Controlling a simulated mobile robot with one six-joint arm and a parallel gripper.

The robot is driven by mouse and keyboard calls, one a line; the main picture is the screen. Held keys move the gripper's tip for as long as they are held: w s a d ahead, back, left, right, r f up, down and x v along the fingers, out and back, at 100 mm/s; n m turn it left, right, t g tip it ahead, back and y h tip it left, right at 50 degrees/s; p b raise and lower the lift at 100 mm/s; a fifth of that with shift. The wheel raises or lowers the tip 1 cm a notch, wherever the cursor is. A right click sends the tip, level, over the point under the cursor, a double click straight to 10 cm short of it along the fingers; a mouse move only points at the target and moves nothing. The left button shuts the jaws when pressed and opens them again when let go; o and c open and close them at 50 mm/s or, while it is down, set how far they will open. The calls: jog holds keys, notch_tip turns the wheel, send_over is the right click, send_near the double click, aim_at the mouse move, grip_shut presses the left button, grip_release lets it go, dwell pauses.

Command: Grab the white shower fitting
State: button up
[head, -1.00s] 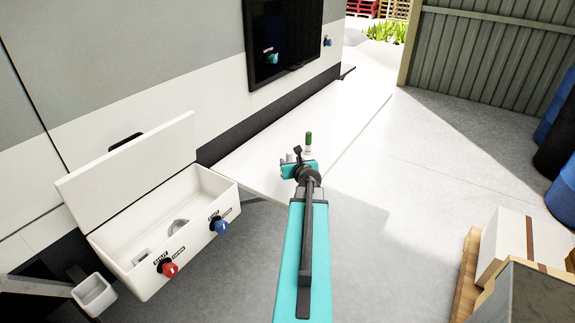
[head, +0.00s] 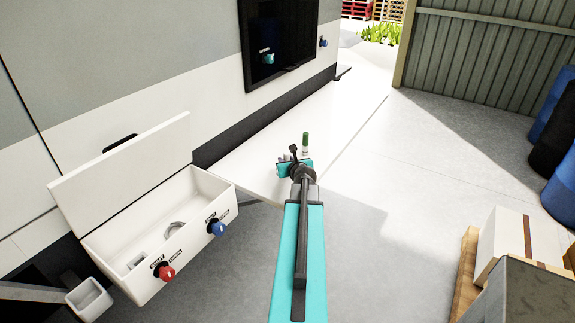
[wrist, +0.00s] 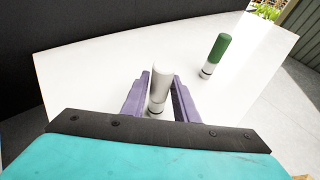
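In the wrist view the white shower fitting (wrist: 160,86) is a pale upright cylinder with a darker ring near its base, standing on the white table. My gripper (wrist: 160,98) is open, with one purple finger on each side of the fitting. In the head view my gripper (head: 293,160) is over the near part of the table, and the fitting there is too small and covered to make out clearly. A green fitting (wrist: 217,52) stands behind and to the right, apart from the fingers.
The white table (head: 335,115) runs along the caravan wall. An open white box (head: 165,225) with red and blue taps is at left. Stacked boxes (head: 505,240) on a pallet are at right, blue and black barrels (head: 555,145) beyond. The floor between is clear.

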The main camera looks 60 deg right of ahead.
grip_shut()
jog(key=shift+r, duration=0.15)
jog(key=shift+r, duration=4.85)
